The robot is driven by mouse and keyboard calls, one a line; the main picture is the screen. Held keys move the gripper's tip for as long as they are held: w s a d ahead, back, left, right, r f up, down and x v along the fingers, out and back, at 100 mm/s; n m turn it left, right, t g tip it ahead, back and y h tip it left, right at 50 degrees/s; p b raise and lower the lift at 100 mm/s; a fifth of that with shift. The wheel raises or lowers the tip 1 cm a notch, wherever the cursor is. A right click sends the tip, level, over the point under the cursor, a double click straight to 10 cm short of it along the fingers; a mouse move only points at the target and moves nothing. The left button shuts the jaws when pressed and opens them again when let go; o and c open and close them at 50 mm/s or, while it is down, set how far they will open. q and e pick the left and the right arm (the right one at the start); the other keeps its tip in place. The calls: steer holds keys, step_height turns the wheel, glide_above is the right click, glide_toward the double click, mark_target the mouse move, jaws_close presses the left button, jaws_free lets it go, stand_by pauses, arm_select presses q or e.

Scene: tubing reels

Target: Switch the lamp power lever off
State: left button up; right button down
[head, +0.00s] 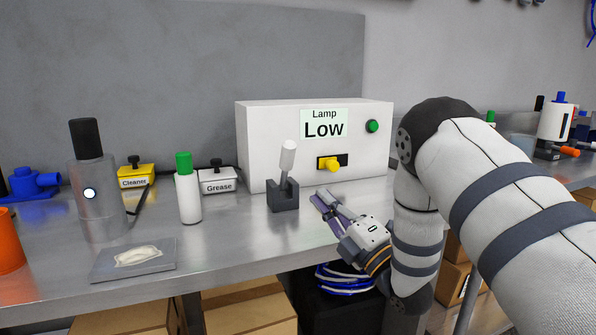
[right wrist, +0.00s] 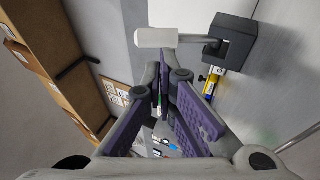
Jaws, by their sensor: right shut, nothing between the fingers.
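The lever (head: 287,160) has a white handle that stands nearly upright on a dark grey base (head: 283,195) on the metal bench, in front of a white box (head: 262,150). The box's label reads "Lamp Low" (head: 324,124). My right gripper (head: 323,198) is shut and empty, low to the right of the lever base and apart from it. In the right wrist view, the white handle (right wrist: 156,37) and dark base (right wrist: 232,42) show just beyond the closed fingertips (right wrist: 162,82). My left gripper is not in view.
The box carries a green button (head: 372,126) and a yellow knob (head: 331,164). Left of the lever stand a green-capped bottle (head: 188,195), the Grease tub (head: 218,181) and the Cleaner tub (head: 135,178). A grey plate (head: 105,264) lies near the bench's front edge.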

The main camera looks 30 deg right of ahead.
mark_target(292, 161)
steer(key=x, duration=1)
steer(key=shift+s+d+r, duration=0.1)
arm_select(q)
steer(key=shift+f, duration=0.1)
